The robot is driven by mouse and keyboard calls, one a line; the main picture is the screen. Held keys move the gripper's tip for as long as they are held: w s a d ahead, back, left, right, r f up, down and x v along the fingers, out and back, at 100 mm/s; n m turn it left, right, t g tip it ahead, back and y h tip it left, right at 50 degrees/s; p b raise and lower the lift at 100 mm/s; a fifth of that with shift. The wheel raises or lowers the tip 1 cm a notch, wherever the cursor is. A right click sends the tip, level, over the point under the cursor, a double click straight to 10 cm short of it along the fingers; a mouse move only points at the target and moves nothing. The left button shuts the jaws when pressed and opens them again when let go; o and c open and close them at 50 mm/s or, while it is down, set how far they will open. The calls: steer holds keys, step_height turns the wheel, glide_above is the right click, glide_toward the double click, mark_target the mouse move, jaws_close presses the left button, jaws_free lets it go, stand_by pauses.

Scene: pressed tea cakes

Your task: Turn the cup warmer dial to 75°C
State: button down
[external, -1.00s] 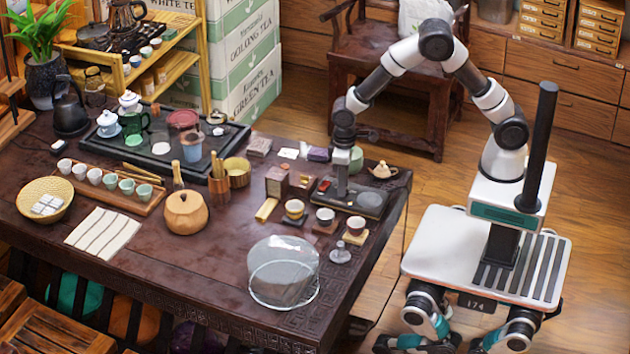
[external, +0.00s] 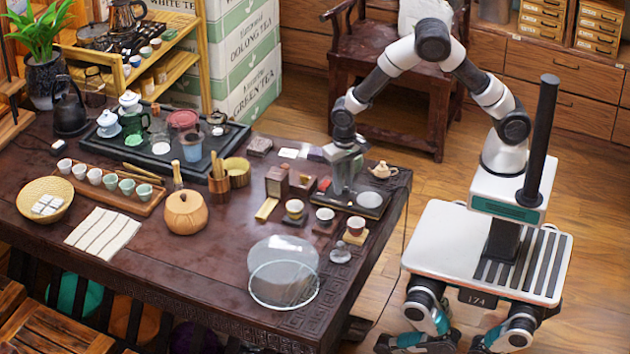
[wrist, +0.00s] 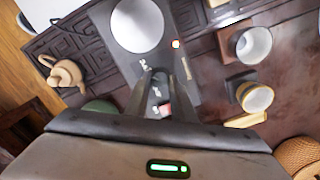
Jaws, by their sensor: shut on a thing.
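The cup warmer (external: 358,209) is a dark flat slab near the right end of the table, with a pale round plate (external: 370,199) on top. In the wrist view, the warmer (wrist: 190,72) shows its round plate (wrist: 137,24), white markings and a small lit orange-red light (wrist: 176,43). My gripper (external: 343,190) points down onto the slab, left of the plate. In the wrist view, my gripper's fingers (wrist: 164,82) are close together over the control area, shut on the dial. The dial is mostly hidden between them, so its setting cannot be read.
A small teapot (external: 382,170) stands behind the warmer. Small cups (external: 295,208) (external: 325,217) (external: 355,226) sit on coasters in front. Dark wooden boxes (external: 278,181) stand left. A clear round cover (external: 284,272) is at the front edge.

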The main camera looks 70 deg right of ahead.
mark_target(343, 187)
steer(key=shift+w+r, duration=0.1)
stand_by(0.3)
steer(key=c, duration=1.5)
jaws_free()
step_height(343, 187, up, 17)
steer(key=shift+r+p, duration=0.15)
steer(key=shift+p, duration=1.05)
steer(key=shift+m, duration=0.3)
